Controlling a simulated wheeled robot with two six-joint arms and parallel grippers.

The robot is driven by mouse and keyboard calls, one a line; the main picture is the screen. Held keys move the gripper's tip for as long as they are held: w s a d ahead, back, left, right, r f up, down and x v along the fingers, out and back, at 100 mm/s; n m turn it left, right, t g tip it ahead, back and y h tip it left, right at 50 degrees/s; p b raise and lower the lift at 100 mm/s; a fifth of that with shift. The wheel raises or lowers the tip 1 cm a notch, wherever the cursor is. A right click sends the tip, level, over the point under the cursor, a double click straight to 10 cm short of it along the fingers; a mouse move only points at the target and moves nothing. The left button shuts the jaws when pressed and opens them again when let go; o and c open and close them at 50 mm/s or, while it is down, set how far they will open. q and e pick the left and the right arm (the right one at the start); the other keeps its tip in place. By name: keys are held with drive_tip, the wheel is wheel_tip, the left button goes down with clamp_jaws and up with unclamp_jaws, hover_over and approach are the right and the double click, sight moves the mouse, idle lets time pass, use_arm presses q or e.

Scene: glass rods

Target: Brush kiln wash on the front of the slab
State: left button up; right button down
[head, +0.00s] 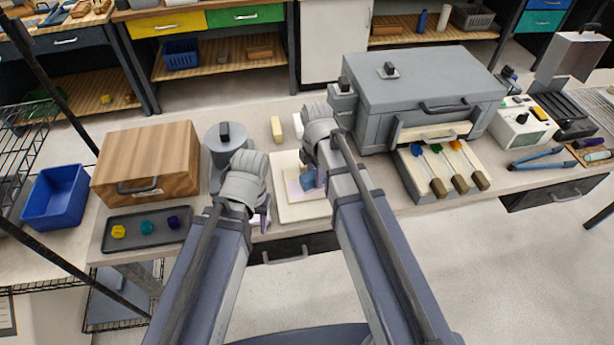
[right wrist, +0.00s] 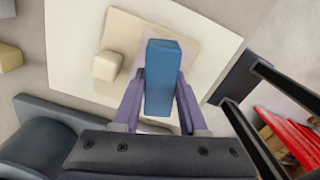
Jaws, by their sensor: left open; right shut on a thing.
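The pale slab (head: 292,189) lies on a cream board (head: 286,213) near the front of the bench. In the right wrist view the slab (right wrist: 150,30) looks flat and pale, partly covered by a blue block-shaped thing. My right gripper (head: 314,188) is over the slab, shut on this blue thing, probably the brush handle (right wrist: 162,75). Any bristles are hidden, and I cannot tell whether they touch the slab. My left gripper (head: 262,217) is open beside the board's left front edge, apart from the slab. Its fingertips are mostly hidden by my arm.
A grey lidded pot (head: 228,150) and wooden box (head: 148,163) stand left. A dark tray (head: 147,228) holds coloured lumps. A cream block (head: 277,128) lies behind the board.

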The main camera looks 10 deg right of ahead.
drive_tip(key=shift+d, duration=0.2)
drive_tip(key=shift+d, duration=1.95)
drive_tip(key=shift+s, duration=0.5)
drive_tip(key=shift+a, duration=0.1)
drive_tip(key=shift+a, duration=1.9)
